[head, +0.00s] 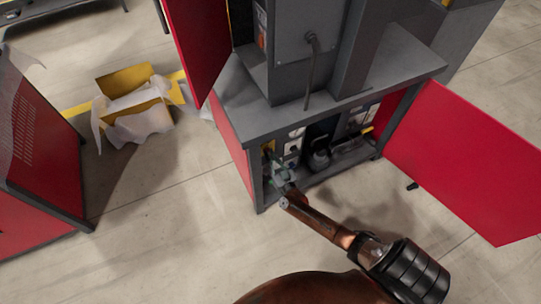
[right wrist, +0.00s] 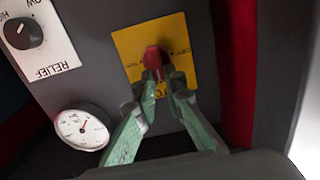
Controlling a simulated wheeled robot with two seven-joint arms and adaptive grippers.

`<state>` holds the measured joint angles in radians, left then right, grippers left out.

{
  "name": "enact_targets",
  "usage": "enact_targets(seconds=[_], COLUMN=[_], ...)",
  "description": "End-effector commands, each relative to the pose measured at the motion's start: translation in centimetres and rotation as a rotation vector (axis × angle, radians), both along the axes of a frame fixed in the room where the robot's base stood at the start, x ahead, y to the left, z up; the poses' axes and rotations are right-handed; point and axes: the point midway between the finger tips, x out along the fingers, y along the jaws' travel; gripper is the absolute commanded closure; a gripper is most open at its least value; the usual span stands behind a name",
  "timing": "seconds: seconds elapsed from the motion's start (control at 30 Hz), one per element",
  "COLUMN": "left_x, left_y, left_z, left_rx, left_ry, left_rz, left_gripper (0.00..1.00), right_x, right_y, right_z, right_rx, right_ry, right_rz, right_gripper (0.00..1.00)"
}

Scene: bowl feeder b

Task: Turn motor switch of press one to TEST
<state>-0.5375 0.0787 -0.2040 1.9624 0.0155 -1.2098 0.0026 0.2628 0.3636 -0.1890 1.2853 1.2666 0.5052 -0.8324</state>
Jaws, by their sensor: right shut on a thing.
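The motor switch is a red knob (right wrist: 153,60) on a yellow plate (right wrist: 178,34) in the right wrist view. The plate's lettering is partly hidden and too blurred to read surely. My right gripper (right wrist: 160,82) has its green fingers closed on the red knob. In the head view, my right gripper (head: 282,180) reaches into the open front of the press cabinet (head: 240,105), at the left end near the yellow plate (head: 268,147). Which marking the knob points at cannot be told. My left gripper does not show.
A black RELIEF knob (right wrist: 23,33) on a white plate and a round gauge (right wrist: 80,128) sit left of the switch. A red door (head: 465,160) stands open at the right. A yellow box (head: 138,92) with wrapping lies on the floor at left. A small black item (head: 412,186) lies near the door.

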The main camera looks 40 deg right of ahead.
Motion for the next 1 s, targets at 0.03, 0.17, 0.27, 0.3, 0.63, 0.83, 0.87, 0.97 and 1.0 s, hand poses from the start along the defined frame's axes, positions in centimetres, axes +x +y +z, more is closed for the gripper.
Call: enact_targets(seconds=[0.03, 0.17, 0.27, 0.3, 0.63, 0.83, 0.87, 0.97, 1.0], left_x=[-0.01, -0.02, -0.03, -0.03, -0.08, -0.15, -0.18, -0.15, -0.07], left_y=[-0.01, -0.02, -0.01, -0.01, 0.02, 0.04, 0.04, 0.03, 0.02], left_z=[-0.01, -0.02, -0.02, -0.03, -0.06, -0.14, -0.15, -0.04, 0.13], left_rx=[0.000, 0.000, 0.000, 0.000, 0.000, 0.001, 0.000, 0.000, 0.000], left_ry=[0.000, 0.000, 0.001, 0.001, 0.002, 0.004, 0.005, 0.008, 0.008], left_rz=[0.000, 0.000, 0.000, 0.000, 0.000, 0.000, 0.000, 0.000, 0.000], left_gripper=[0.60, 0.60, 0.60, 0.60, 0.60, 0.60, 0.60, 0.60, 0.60], right_x=[-0.02, -0.02, -0.03, -0.03, -0.09, -0.16, -0.17, -0.22, -0.23], right_y=[0.00, 0.00, 0.01, 0.01, -0.14, -0.36, -0.42, -0.58, -0.66], right_z=[-0.02, -0.03, -0.03, -0.03, -0.08, -0.20, -0.22, -0.30, -0.33], right_rx=[0.000, 0.000, 0.001, 0.002, 0.098, 0.247, 0.273, 0.365, 0.401], right_ry=[0.000, 0.000, 0.000, 0.000, -0.023, -0.057, -0.063, -0.086, -0.094], right_rz=[0.000, 0.000, 0.000, 0.000, 0.000, -0.001, -0.001, -0.001, -0.001], right_gripper=[1.00, 1.00, 1.00, 1.00, 1.00, 1.00, 1.00, 1.00, 1.00])
